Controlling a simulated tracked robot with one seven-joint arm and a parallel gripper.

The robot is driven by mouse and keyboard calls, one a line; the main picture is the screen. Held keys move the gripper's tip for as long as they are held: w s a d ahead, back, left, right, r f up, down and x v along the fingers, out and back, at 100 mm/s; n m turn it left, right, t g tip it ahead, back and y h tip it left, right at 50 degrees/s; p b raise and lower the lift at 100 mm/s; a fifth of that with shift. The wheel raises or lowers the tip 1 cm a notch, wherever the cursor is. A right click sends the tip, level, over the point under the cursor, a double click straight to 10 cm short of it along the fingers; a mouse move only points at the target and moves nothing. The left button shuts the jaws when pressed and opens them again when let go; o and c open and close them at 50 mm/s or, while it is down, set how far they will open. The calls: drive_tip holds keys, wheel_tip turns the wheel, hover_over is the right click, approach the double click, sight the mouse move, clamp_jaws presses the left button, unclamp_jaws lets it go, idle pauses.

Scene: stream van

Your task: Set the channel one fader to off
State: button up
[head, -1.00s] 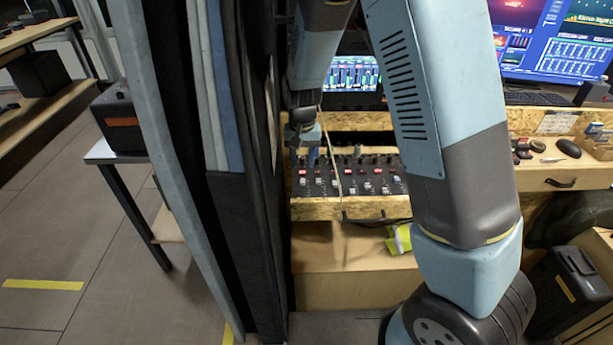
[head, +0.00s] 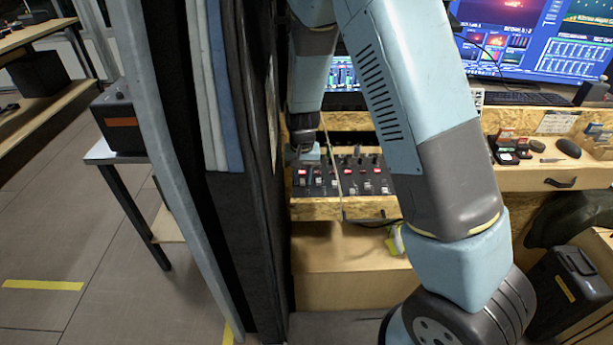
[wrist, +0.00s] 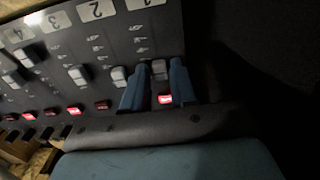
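The dark mixer panel (head: 345,177) sits in a wooden desk bay, with a row of faders and red lights. In the wrist view the panel (wrist: 90,55) carries white number labels. The channel one fader cap (wrist: 160,69) is grey, in the rightmost column, with a lit red light (wrist: 165,99) below it. My gripper (wrist: 160,64) has its two blue fingers apart, one on each side of this cap. I cannot tell whether either finger touches it. In the head view my gripper (head: 306,154) is over the panel's left end, and its fingers are unclear.
Other fader caps (wrist: 119,75) stand close left of my fingers. A dark partition (head: 245,200) rises just left of the panel. Monitors (head: 540,40) and a keyboard (head: 520,98) are at back right. A thin cable (head: 334,160) hangs before the panel.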

sight(303, 196)
clamp_jaws()
drive_tip(key=shift+s, duration=0.1)
drive_tip(key=shift+s+a, duration=0.1)
drive_tip(key=shift+s, duration=2.45)
drive_tip(key=shift+o, duration=1.6)
unclamp_jaws()
drive_tip(key=shift+r, duration=0.1)
